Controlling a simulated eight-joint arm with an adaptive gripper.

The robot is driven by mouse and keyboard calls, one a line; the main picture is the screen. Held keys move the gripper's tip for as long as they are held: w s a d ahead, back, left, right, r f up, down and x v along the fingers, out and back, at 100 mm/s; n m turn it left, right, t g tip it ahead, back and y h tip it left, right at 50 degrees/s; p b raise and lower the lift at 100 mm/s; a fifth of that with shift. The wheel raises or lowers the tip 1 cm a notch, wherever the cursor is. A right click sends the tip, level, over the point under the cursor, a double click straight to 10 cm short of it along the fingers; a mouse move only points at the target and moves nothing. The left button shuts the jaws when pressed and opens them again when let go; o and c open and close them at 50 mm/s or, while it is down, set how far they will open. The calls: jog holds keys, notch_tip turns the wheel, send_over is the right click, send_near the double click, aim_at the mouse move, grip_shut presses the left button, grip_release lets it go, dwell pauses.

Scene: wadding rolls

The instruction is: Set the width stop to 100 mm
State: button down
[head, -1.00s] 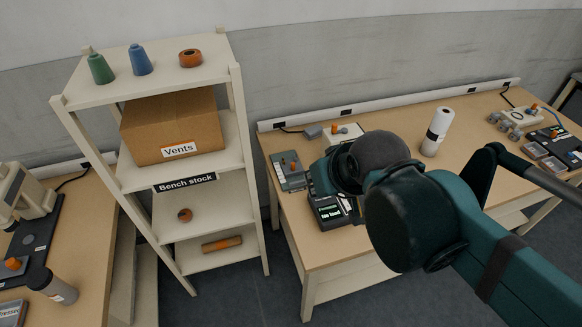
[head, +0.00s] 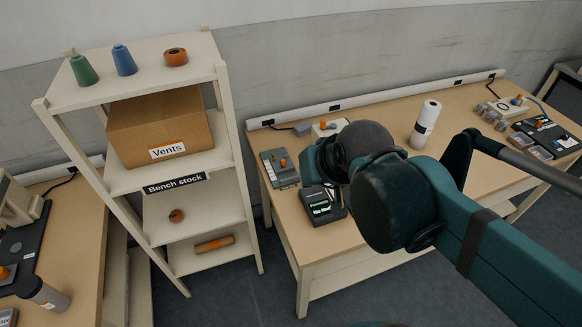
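I cannot make out a width stop or a scale reading 100 mm for certain. On the bench, a flat grey fixture (head: 280,168) with small orange parts lies at the left end. A black device (head: 322,205) with a small green-lit display stands in front of it, its text too small to read surely. A pale unit with an orange knob (head: 326,128) stands behind, partly covered by my arm. My dark green arm reaches in from the right over the bench. My gripper is hidden behind the arm's links.
A shelf rack (head: 200,190) on the left holds cones, a "Vents" box (head: 160,128) and rolls. Floor shows between rack and bench.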

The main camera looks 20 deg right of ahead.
jog(key=w+d+f+m+y+b, duration=0.1)
jog(key=w+d+f+m, duration=0.3)
jog(key=w+f+m, duration=0.4)
jog(key=w+d+f+m+t+y+b, duration=0.1)
jog(key=w+d+f+m+y, duration=0.2)
jog(key=w+f+m, duration=0.6)
jog(key=shift+w+d+m+b, duration=0.35)
jog(key=shift+w+d+m, duration=0.6)
jog(key=shift+m, duration=4.95)
jog(key=shift+a+f, duration=0.1)
jog(key=shift+f, duration=0.05)
jog(key=b, duration=0.3)
send_near(284, 168)
jog(key=shift+x, duration=2.05)
jog(key=shift+f, duration=0.1)
